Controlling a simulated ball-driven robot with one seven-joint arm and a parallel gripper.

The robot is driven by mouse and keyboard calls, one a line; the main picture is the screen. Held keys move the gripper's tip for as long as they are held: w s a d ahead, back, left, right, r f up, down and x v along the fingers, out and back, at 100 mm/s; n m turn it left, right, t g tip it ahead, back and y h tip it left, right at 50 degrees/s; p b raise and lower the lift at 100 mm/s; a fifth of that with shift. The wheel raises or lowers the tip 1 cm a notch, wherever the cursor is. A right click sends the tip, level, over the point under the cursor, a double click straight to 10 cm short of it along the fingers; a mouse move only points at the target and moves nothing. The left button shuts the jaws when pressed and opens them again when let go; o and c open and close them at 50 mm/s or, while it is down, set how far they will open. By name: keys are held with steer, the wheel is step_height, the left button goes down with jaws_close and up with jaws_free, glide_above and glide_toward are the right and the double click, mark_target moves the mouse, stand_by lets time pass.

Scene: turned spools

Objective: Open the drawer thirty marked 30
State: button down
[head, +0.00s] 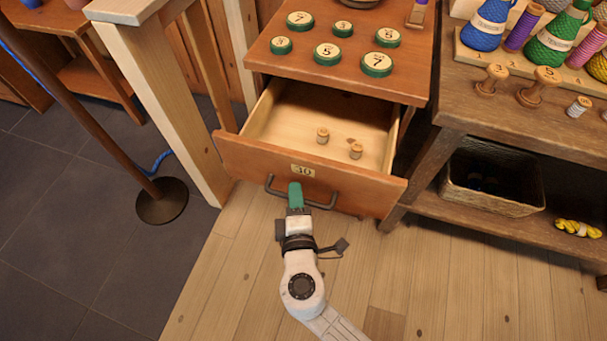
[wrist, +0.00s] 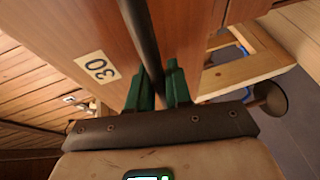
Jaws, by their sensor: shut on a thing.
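The drawer (head: 235,160) marked 30 stands pulled well out of its wooden cabinet. Its "30" label (head: 302,171) is on the front and also shows in the wrist view (wrist: 96,67). A dark bar handle (head: 325,205) runs across the front below the label. My gripper (head: 296,190) has green fingers and is at the handle. In the wrist view my gripper (wrist: 158,85) is shut on the handle (wrist: 140,40), with one finger on each side of the bar.
Several green-rimmed numbered discs (head: 327,53) lie on the cabinet top. A workbench (head: 480,120) with spools and yarn cones stands at right, a basket (head: 490,178) on its lower shelf. A pole on a round base (head: 162,201) stands at left. The wooden floor in front is clear.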

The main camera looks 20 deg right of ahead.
steer(key=s+a, duration=0.4)
steer(key=s, duration=0.2)
steer(key=shift+s+a+b, duration=0.2)
steer(key=shift+a+b, duration=0.1)
steer(key=shift+b, duration=0.1)
steer(key=shift+f, duration=0.1)
steer(key=c, duration=1.4)
jaws_free()
steer(key=v, duration=1)
steer(key=shift+s+p, duration=0.35)
steer(key=shift+a, duration=0.1)
